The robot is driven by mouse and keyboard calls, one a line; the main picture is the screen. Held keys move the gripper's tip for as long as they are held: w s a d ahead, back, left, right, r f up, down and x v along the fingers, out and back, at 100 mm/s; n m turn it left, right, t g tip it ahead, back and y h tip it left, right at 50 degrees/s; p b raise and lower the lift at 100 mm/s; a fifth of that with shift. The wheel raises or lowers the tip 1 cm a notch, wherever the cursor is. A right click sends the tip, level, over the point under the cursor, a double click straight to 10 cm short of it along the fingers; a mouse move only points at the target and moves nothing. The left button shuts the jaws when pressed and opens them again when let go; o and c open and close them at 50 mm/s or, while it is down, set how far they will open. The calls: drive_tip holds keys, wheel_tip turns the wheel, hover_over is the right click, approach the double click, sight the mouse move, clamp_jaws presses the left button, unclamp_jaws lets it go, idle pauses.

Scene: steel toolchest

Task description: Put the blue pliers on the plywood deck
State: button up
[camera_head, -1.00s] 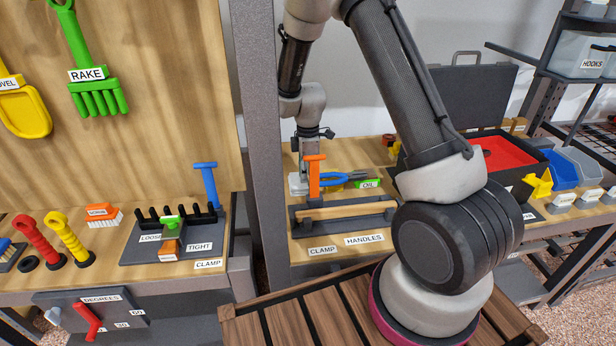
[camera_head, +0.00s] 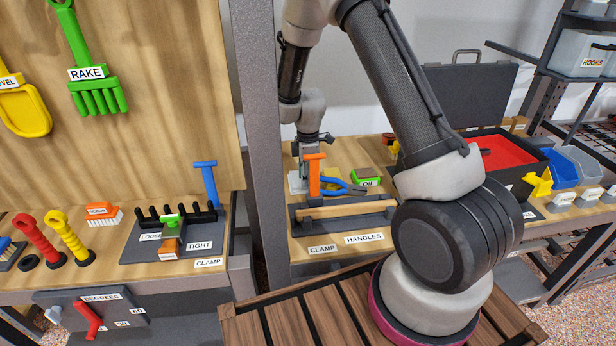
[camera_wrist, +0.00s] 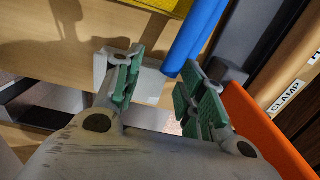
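The blue pliers (camera_head: 335,186) lie on the light wood bench top (camera_head: 279,228), behind the orange upright clamp handle (camera_head: 314,178), with dark jaws pointing right. In the wrist view their blue handles (camera_wrist: 198,38) run beside and beyond the right fingertip. My gripper (camera_wrist: 158,75) is open, its green-padded fingers apart, with no pliers between them. In the head view my gripper (camera_head: 306,165) is low over the bench, partly hidden by the orange handle. Which surface is the plywood deck I cannot tell for sure; the bench top looks like plywood.
The orange handle (camera_wrist: 262,128) stands close to my right finger. A white block (camera_wrist: 148,82) shows past the fingertips. A green OIL piece (camera_head: 367,177) lies right of the pliers. A dark clamp tray (camera_head: 345,219) with a wooden handle lies in front. Slatted brown wood (camera_head: 300,322) is nearest.

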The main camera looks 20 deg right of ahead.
drive_tip(key=s+d+r+m+t, duration=0.1)
drive_tip(key=s+d+r+m, duration=0.15)
drive_tip(key=r, duration=0.95)
drive_tip(key=s+d+r+m, duration=0.15)
drive_tip(key=s+r, duration=0.25)
drive_tip(key=r, duration=0.7)
drive_tip(key=s+d+r+m+t, duration=0.1)
drive_tip(key=s+r+m, duration=0.4)
drive_tip(key=s, duration=0.6)
drive_tip(key=s+d+r+m+t, duration=0.2)
drive_tip(key=s+d+r+m, duration=0.2)
drive_tip(key=s, duration=0.8)
drive_tip(key=r+m, duration=0.1)
drive_tip(key=m, duration=0.1)
drive_tip(key=shift+s+r+m, duration=0.3)
drive_tip(key=shift+r, duration=0.05)
drive_tip(key=shift+c, duration=0.9)
